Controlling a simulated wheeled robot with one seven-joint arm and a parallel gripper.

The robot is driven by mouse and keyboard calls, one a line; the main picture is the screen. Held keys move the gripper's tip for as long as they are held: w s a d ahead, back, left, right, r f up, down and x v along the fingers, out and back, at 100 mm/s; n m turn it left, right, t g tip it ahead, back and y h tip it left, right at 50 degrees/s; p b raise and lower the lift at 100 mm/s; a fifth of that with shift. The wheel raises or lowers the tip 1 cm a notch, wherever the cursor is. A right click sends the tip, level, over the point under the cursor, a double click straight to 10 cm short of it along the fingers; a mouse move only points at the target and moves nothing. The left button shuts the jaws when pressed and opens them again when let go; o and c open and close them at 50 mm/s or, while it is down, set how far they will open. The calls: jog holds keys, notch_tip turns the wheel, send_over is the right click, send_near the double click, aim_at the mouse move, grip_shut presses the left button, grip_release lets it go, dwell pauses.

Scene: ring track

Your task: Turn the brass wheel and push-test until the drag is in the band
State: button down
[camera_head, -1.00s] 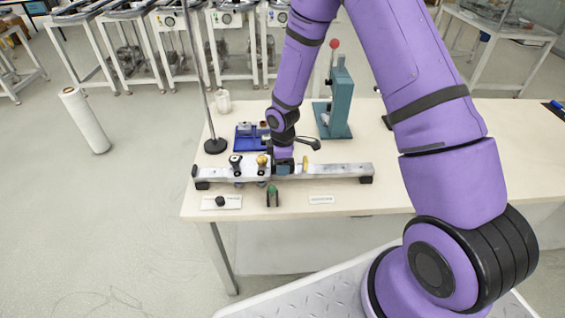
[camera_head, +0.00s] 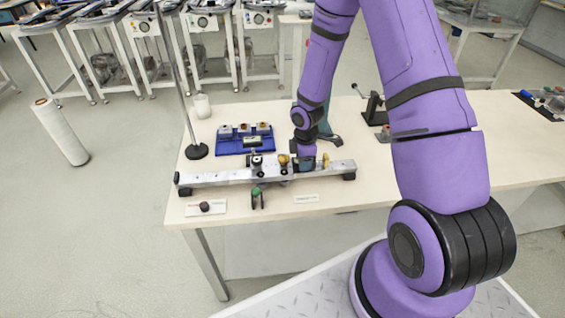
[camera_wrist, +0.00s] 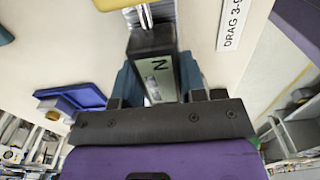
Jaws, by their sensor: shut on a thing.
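A metal rail (camera_head: 220,177) lies along the front of the pale bench. A carriage (camera_head: 258,165) with a dark-topped knob sits near the middle of it. The brass wheel (camera_head: 283,160) appears as a gold knob at the carriage's right side. My gripper (camera_head: 304,164) is shut just right of it, above the rail. In the wrist view its teal fingers clasp a dark boxy gauge (camera_wrist: 152,58) with a pale face marked "N". The gauge's reading is not legible. A yellow disc (camera_head: 326,159) stands right of my gripper; I cannot tell whether it touches the gauge.
A label (camera_wrist: 233,22) starting "DRAG 3" lies by the rail. A green-and-black item (camera_head: 257,197) and a dark knob on a card (camera_head: 205,208) are in front. A blue tray (camera_head: 245,146), a stand pole (camera_head: 196,150) and a white cup (camera_head: 202,106) are behind.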

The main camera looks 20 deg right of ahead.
aim_at(320, 166)
jog(key=d, duration=0.1)
jog(key=s+d, duration=0.1)
jog(key=d, duration=0.3)
jog(key=shift+s+d, duration=0.25)
jog(key=shift+s, duration=0.15)
jog(key=c, duration=0.7)
grip_release()
jog(key=shift+r, duration=0.1)
jog(key=shift+w+r, duration=0.1)
jog(key=shift+r, duration=0.2)
notch_tip(320, 166, up, 10)
